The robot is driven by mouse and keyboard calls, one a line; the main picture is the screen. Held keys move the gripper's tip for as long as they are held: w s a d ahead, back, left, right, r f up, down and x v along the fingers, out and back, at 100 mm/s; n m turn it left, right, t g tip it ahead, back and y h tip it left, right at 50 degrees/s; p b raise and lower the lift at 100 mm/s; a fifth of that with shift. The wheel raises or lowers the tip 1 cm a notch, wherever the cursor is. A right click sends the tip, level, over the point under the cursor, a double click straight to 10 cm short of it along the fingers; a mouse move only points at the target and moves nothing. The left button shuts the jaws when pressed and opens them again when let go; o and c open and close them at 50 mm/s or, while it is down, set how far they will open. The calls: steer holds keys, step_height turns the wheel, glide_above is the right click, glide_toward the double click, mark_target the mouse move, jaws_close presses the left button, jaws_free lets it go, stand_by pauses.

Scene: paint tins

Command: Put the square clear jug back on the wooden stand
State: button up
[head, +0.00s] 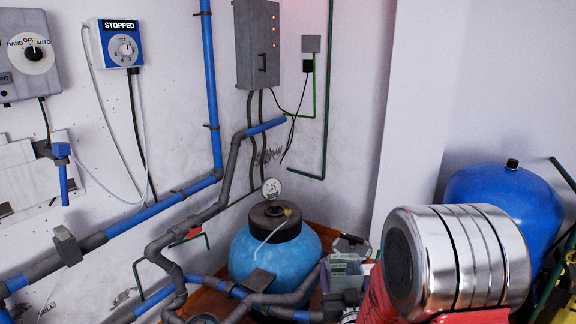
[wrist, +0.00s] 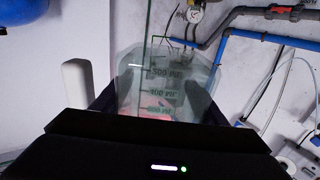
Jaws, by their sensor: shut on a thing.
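The square clear jug (head: 344,268) is greenish and see-through, with dark measuring marks. In the head view it is small, low and right of centre, and partly covered by my gripper (head: 346,288). In the wrist view the jug (wrist: 168,72) sits between the two dark fingers of my gripper (wrist: 155,92), which is shut on it. Its lower part in that view is hidden behind the gripper body. I cannot tell its exact tilt, or make out the wooden stand for certain in either view.
A light blue tank (head: 265,255) with a gauge stands left of the jug. Blue and grey pipes (head: 150,212) run along the wall on the left. A dark blue tank (head: 505,200) stands at the right. A grey wall cabinet (head: 257,45) hangs above.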

steer(key=s+f, duration=0.1)
steer(key=f, duration=0.1)
steer(key=s+f, duration=0.3)
steer(key=f, duration=0.1)
steer(key=shift+s, duration=0.25)
steer(key=shift+s+f, duration=0.15)
steer(key=shift+s, duration=0.1)
steer(key=shift+s, duration=0.15)
